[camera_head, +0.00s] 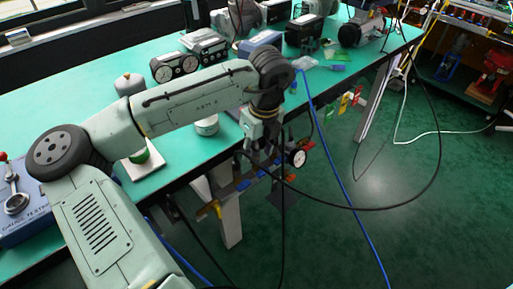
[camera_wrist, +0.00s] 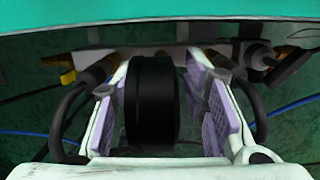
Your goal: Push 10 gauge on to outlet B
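The gauge shows in the head view as a small round white dial with a black rim (camera_head: 297,157), just below and right of my gripper (camera_head: 268,150), at the front edge of the bench. In the wrist view the gauge (camera_wrist: 152,105) is a thick black disc seen edge-on between the purple pads of my gripper (camera_wrist: 160,85). The left pad lies against it; contact on the right is hard to make out. The outlet manifold (camera_wrist: 140,62) is a pale bar beyond the gauge under the bench edge. The joint of gauge and outlet is hidden, and no outlet letter is legible.
Under the bench edge are coloured valve handles (camera_head: 243,185) and black hoses. A black cable (camera_head: 400,203) and a blue hose (camera_head: 345,190) hang to the right. The green bench top (camera_head: 90,95) carries instruments. The floor at right (camera_head: 420,240) is largely clear.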

